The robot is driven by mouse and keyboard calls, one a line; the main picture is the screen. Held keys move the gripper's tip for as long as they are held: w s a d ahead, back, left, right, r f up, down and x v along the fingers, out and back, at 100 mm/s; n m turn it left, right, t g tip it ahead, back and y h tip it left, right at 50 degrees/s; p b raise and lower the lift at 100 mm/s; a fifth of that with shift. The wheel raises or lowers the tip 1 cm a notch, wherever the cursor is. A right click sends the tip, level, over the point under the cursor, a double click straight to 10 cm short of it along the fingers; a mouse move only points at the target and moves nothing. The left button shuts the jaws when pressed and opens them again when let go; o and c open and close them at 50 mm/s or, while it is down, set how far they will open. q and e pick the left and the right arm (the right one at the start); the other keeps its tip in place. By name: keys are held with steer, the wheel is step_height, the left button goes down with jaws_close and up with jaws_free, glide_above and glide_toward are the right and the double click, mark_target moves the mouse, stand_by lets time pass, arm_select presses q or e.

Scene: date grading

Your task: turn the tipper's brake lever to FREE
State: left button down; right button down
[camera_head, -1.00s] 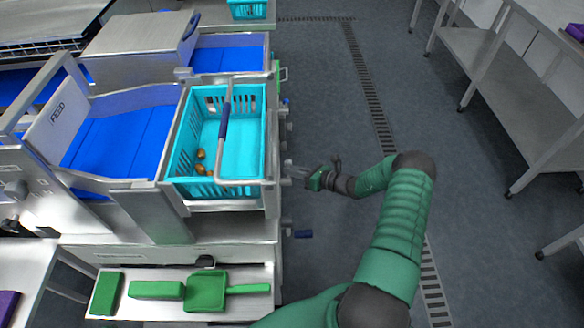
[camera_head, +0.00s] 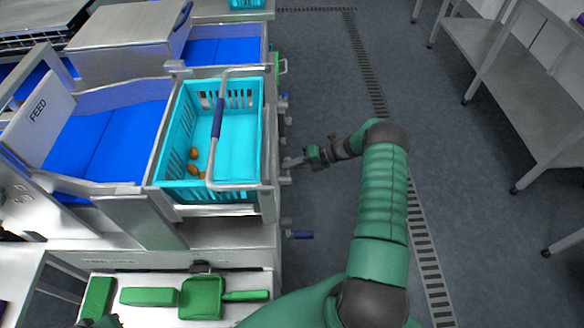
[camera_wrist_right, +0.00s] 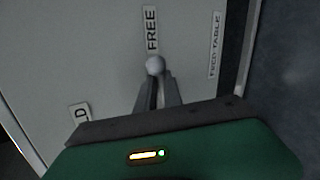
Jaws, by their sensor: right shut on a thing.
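The brake lever (camera_wrist_right: 154,65) shows in the right wrist view as a stem with a pale round knob. Its knob lies just below the FREE label (camera_wrist_right: 151,29), in line with it. A second label (camera_wrist_right: 80,115), partly covered and ending in "LD", is at lower left. My right gripper (camera_wrist_right: 157,93) is shut on the lever, one finger on each side of the stem below the knob. In the head view my right gripper (camera_head: 298,161) is at the tipper's right side, beside the turquoise crate (camera_head: 239,150); the lever is too small to make out there.
The crate holds a few dates (camera_head: 194,169) and has a bar with a blue grip (camera_head: 217,118) over it. A blue-ended handle (camera_head: 300,235) sticks out below my right gripper. Green tools (camera_head: 201,297) lie on the front shelf. The floor at right is open up to a steel table (camera_head: 520,90).

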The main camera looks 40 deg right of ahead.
steer(key=b, duration=0.1)
steer(key=w+m+g+b, duration=0.1)
steer(key=shift+w+d+f+y+b, duration=0.1)
steer(key=shift+d+f+y+b, duration=0.2)
steer(key=shift+d+b, duration=0.1)
steer(key=shift+r, duration=0.1)
steer(key=c, duration=1.6)
jaws_free()
steer(key=shift+c, duration=0.2)
steer(key=shift+o, duration=1.2)
steer(key=shift+w+f, duration=0.1)
steer(key=shift+f, duration=0.1)
steer(key=shift+o, duration=0.6)
steer(key=shift+d+f+m, duration=0.1)
steer(key=shift+f+m, duration=0.15)
steer(key=shift+m, duration=0.05)
steer(key=shift+s, duration=0.2)
